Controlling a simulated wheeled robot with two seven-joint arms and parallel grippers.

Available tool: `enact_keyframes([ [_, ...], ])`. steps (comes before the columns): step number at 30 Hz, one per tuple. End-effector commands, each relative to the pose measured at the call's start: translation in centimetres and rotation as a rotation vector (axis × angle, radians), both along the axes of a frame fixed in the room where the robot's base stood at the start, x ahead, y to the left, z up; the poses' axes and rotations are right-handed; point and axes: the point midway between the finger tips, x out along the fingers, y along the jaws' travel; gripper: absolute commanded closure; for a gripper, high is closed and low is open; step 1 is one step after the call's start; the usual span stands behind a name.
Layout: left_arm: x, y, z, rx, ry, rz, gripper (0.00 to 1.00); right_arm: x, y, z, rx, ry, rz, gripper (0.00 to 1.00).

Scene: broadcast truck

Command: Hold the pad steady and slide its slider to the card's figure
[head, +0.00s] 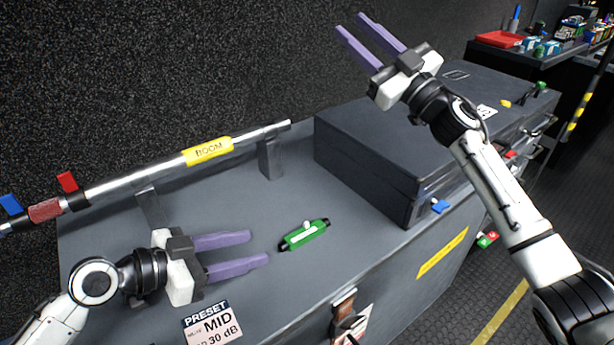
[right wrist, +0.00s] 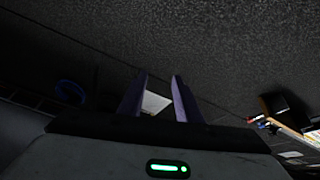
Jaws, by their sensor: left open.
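A small green pad (head: 305,235) with dark ends and a pale strip lies on the grey case top, and a whitish slider knob (head: 307,225) stands at its back edge. The card (head: 212,323) at the front edge reads PRESET, MID, 30 dB; a sign before the 30 is unclear. My left gripper (head: 262,250) is open and empty, left of the pad, its fingers pointing at it but apart from it. My right gripper (head: 350,26) is raised high above the case, fingers apart and empty; its fingers also show in the right wrist view (right wrist: 160,98).
A silver boom pole (head: 245,135) with a yellow BOOM label rests on supports behind the pad. A dark closed box (head: 370,155) stands to the right. A latch (head: 345,310) is on the case front. Bare case top surrounds the pad.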

Motion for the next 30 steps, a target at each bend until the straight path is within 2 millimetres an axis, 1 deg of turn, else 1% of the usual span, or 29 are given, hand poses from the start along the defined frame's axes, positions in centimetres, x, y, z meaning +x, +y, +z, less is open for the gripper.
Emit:
enact_keyframes([
  [1,0.0,0.0,0.0,0.000,0.000,0.000,0.57,-0.7,3.1,-0.1,-0.040,0.001,0.077,0.69],
  [2,0.0,0.0,0.0,0.000,0.000,0.000,0.57,-1.2,4.8,-0.5,-0.066,0.006,0.123,0.69],
  [3,0.0,0.0,0.0,0.000,0.000,0.000,0.57,-1.9,7.1,-0.9,-0.103,0.015,0.186,0.69],
  [5,0.0,0.0,0.0,0.000,0.000,0.000,0.57,-3.1,10.3,-1.9,-0.165,0.034,0.277,0.69],
  [6,0.0,0.0,0.0,0.000,0.000,0.000,0.57,-4.0,12.4,-2.7,-0.212,0.050,0.337,0.69],
  [8,0.0,0.0,0.0,0.000,0.000,0.000,0.57,-5.5,15.3,-4.2,-0.291,0.083,0.427,0.69],
  [9,0.0,0.0,0.0,0.000,0.000,0.000,0.57,-6.5,17.1,-5.4,-0.350,0.113,0.485,0.69],
  [11,0.0,0.0,0.0,0.000,0.000,0.000,0.57,-8.1,19.5,-7.4,-0.452,0.164,0.568,0.69],
  [12,0.0,0.0,0.0,0.000,0.000,0.000,0.57,-9.2,20.9,-9.0,-0.528,0.209,0.621,0.69],
  [14,0.0,0.0,0.0,0.000,0.000,0.000,0.57,-10.9,22.4,-11.8,-0.661,0.290,0.689,0.69],
  [15,0.0,0.0,0.0,0.000,0.000,0.000,0.57,-11.9,22.9,-13.9,-0.764,0.358,0.724,0.69],
  [17,0.0,0.0,0.0,0.000,0.000,0.000,0.57,-13.2,22.8,-17.0,-0.934,0.479,0.750,0.69],
  [18,0.0,0.0,0.0,0.000,0.000,0.000,0.57,-13.8,22.0,-18.8,-1.045,0.568,0.745,0.69],
  [20,0.0,0.0,0.0,0.000,0.000,0.000,0.57,-14.3,20.2,-20.9,-1.201,0.698,0.706,0.69],
  [21,0.0,0.0,0.0,0.000,0.000,0.000,0.57,-14.4,18.7,-21.9,-1.292,0.783,0.663,0.69],
  [23,0.0,0.0,0.0,0.000,0.000,0.000,0.57,-14.4,16.4,-22.8,-1.410,0.899,0.582,0.69],
  [24,0.0,0.0,0.0,0.000,0.000,0.000,0.57,-14.3,14.9,-23.0,-1.473,0.968,0.521,0.69],
  [27,0.0,0.0,0.0,0.000,0.000,0.000,0.57,-14.1,11.9,-22.9,-1.575,1.092,0.388,0.69],
  [30,0.0,0.0,0.0,0.000,0.000,0.000,0.57,-14.0,10.2,-22.6,-1.622,1.158,0.308,0.69],
])
